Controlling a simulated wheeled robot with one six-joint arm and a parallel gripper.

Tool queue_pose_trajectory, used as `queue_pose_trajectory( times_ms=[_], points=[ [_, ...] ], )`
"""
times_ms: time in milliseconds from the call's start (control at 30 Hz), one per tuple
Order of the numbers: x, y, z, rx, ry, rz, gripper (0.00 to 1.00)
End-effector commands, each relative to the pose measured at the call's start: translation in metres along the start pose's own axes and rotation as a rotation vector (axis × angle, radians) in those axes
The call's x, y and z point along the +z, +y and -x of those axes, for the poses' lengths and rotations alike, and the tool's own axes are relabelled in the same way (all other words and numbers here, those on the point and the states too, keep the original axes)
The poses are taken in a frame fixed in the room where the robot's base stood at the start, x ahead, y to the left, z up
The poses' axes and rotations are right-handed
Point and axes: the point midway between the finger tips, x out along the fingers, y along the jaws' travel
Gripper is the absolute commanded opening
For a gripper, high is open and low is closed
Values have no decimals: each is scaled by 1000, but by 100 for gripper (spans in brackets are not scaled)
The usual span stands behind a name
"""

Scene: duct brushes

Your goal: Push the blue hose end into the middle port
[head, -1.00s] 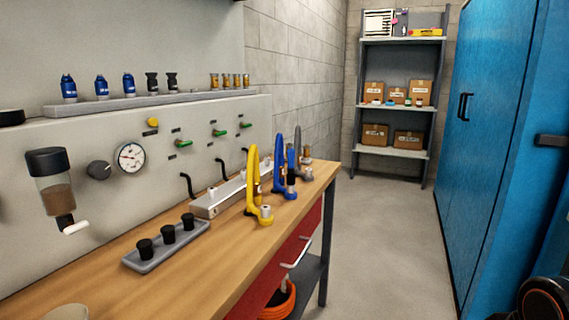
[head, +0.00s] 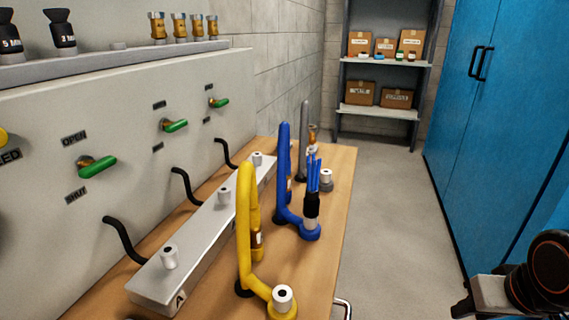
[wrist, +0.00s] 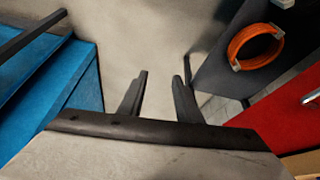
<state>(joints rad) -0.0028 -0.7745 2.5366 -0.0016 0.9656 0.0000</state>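The blue hose (head: 284,165) stands upright in an arch on the bench. Its blue end (head: 310,231) sits low on the bench front side. A black piece with blue rods (head: 311,203) stands upright at that end; I cannot tell whether it is in it or in front. The grey manifold bar has a near port (head: 169,258), a middle port (head: 224,196) and a far port (head: 257,158), all white stubs with no hose on them. My gripper (wrist: 159,88) is open and empty in the wrist view, over the floor, away from the hose.
A yellow hose (head: 246,220) stands nearer and a grey hose (head: 304,140) farther along the bench (head: 325,215). Black bent pipes (head: 122,243) rise behind the manifold. The blue cabinet (head: 500,120) is at right, with clear floor (head: 385,230) between. An orange coil (wrist: 255,46) shows in the wrist view.

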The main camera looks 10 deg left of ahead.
Motion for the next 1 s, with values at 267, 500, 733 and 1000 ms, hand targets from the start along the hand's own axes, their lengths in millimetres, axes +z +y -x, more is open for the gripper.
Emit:
queue_pose_trajectory(
  times_ms=[267,500,733,1000],
  points=[
    [0,0,0,0,0,1,39],
    [-33,-16,19,-26,-32,107,39],
    [-103,-61,58,-82,-99,354,39],
    [-175,-136,97,-148,-177,661,39]
  ],
)
